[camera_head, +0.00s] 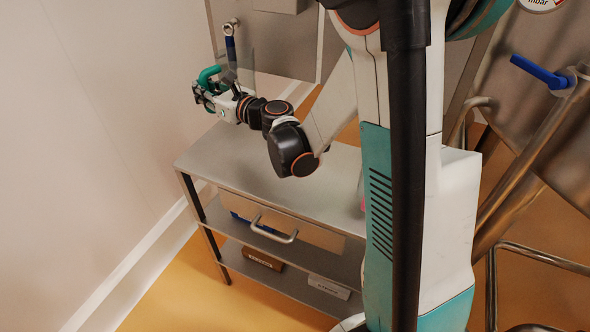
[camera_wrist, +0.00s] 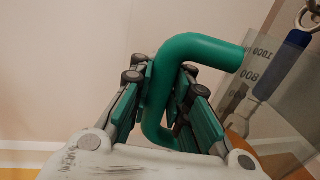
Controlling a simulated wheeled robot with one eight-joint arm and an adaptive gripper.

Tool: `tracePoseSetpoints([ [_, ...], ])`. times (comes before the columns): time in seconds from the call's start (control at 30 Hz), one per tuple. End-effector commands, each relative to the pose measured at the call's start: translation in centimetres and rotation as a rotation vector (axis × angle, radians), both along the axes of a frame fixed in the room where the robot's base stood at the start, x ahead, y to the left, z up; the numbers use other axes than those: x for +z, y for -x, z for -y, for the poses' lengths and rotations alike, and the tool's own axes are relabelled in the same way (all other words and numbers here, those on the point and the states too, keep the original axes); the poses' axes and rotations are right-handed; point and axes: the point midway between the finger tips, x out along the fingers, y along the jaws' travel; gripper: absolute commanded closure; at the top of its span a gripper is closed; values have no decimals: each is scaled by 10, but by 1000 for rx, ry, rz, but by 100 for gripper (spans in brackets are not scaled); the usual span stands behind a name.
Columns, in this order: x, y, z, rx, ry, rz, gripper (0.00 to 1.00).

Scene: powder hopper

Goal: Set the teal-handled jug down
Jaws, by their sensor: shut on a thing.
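The jug's teal handle (camera_wrist: 205,48) fills the middle of the wrist view, and it shows at the upper left of the head view (camera_head: 208,75). The clear jug body (camera_wrist: 262,90), with volume marks, is at the right of the wrist view, partly cut off. My gripper (camera_wrist: 168,88) is shut on the handle, one finger on each side. In the head view my gripper (camera_head: 218,97) appears beyond the far left end of the steel cart top (camera_head: 235,150). The jug's base is not clearly visible, and I cannot tell its height.
The cart top is largely bare. Below it are a bar handle (camera_head: 273,232) and shelves with boxes (camera_head: 262,259). A blue-handled item (camera_head: 230,48) is near the back panel. A wall is close at the left. Pipes with a blue lever (camera_head: 538,72) stand at the right.

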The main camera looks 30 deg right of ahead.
Motion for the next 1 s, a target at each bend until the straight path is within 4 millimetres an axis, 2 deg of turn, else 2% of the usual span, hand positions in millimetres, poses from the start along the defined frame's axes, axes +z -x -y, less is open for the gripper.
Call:
tracePoseSetpoints([
  [0.1, 20, 13, -2, 108, 1, -1, 100],
  [0.3, 44, 39, -8, 265, 1, -2, 100],
  [0.5, 57, 55, -11, 349, 1, -4, 100],
  [0.63, 58, 58, -11, 365, 1, -4, 100],
  [0.77, 47, 58, -12, 366, 1, -4, 100],
  [1.0, -7, 58, -12, 365, 1, -4, 100],
])
